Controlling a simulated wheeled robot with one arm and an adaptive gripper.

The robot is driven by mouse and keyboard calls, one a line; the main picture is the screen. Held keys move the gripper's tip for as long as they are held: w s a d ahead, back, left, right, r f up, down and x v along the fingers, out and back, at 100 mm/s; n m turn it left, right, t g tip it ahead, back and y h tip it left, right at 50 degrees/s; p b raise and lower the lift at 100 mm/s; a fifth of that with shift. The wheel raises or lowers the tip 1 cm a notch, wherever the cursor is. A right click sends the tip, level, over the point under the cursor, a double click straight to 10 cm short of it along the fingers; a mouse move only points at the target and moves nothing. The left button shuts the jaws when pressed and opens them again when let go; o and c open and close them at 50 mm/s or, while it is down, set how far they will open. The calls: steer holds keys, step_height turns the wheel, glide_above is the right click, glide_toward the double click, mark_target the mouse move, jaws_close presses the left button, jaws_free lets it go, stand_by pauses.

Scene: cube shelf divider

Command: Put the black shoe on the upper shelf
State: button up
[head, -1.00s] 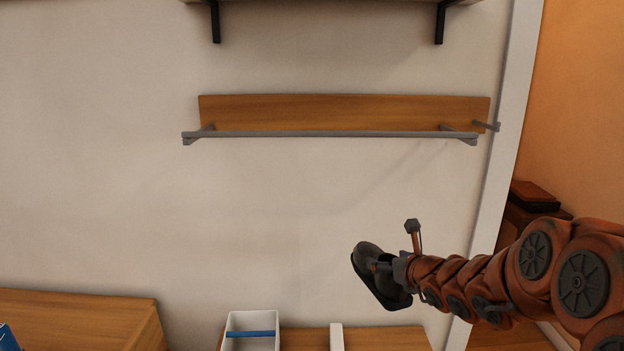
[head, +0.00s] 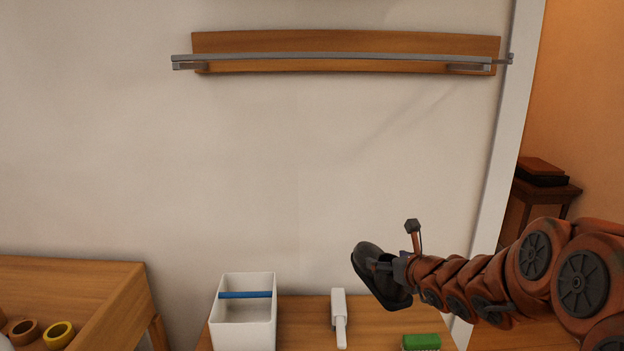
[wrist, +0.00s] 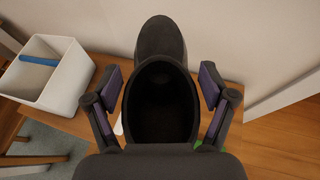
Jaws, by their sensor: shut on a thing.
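The black shoe (head: 378,275) hangs in the air in the head view, held at the end of my arm in front of the pale wall. My gripper (head: 398,268) is shut on it. In the wrist view the shoe (wrist: 160,45) points away from me, with its dark opening towards the camera. The two fingers of my gripper (wrist: 162,100) lie along its left and right sides.
A wall rail (head: 340,60) runs along the top. Below stands a wooden surface (head: 300,330) with a white caddy (head: 245,335), a white handled object (head: 339,305) and a green brush (head: 421,342). A wooden table (head: 75,280) with rings stands at the left. The wall's middle is clear.

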steer(key=f+b, duration=0.3)
steer(key=f, duration=0.1)
steer(key=f+b, duration=0.4)
steer(key=shift+w+f, duration=0.2)
steer(key=shift+f, duration=0.2)
steer(key=shift+r, duration=0.1)
step_height(320, 180, up, 25)
steer(key=p, duration=2.4)
steer(key=shift+f, duration=0.35)
steer(key=f+b, duration=0.8)
steer(key=s+f+b, duration=0.1)
steer(key=f+b, duration=0.7)
steer(key=s+f+b, duration=0.1)
steer(key=f+b, duration=0.7)
steer(key=shift+f, duration=0.2)
